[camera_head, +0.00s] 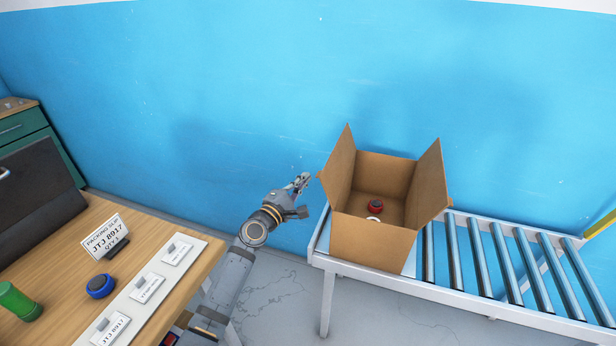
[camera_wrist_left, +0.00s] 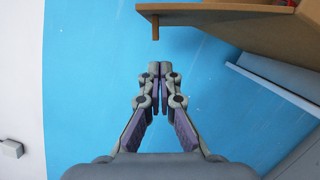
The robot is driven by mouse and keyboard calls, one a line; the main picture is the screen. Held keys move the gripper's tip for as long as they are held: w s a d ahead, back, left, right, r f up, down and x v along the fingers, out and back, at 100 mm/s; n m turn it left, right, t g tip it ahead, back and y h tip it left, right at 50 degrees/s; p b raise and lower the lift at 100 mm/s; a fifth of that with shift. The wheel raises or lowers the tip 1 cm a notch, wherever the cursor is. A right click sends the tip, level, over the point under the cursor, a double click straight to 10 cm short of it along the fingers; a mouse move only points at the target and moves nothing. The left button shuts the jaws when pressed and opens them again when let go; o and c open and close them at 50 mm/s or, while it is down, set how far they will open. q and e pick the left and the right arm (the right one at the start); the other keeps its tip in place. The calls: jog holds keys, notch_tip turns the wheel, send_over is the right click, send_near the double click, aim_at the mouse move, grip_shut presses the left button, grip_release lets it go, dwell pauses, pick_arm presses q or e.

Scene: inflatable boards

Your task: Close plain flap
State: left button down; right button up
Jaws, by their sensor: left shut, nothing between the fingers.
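A brown cardboard box (camera_head: 372,240) stands open on the left end of the roller conveyor. Its left flap (camera_head: 340,168) and right flap (camera_head: 430,182) stand up, and I cannot tell which flap is the plain one. Inside lie a red round item (camera_head: 375,205) and a small white item (camera_head: 374,219). My left gripper (camera_head: 303,180) is shut and empty, just left of the box and apart from it. In the left wrist view the shut fingers (camera_wrist_left: 160,68) show below the box's brown cardboard (camera_wrist_left: 220,28). My right gripper is not in view.
The conveyor (camera_head: 500,262) runs right from the box along the blue wall. A wooden table (camera_head: 190,248) at left holds a packing slip sign (camera_head: 104,238), a blue round item (camera_head: 100,286), a green cylinder (camera_head: 18,300) and a white label strip (camera_head: 150,290). Floor shows between table and conveyor.

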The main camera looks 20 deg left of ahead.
pick_arm(q)
jog(key=shift+s+d+r, duration=0.1)
jog(key=shift+d+r, duration=0.15)
jog(key=shift+d, duration=0.2)
jog(key=shift+s+d+r, duration=0.1)
jog(key=shift+d+r, duration=0.1)
jog(key=shift+d, duration=0.25)
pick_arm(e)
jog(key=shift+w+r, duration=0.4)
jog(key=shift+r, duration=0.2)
pick_arm(q)
jog(key=shift+r+p, duration=0.1)
jog(key=shift+p, duration=0.2)
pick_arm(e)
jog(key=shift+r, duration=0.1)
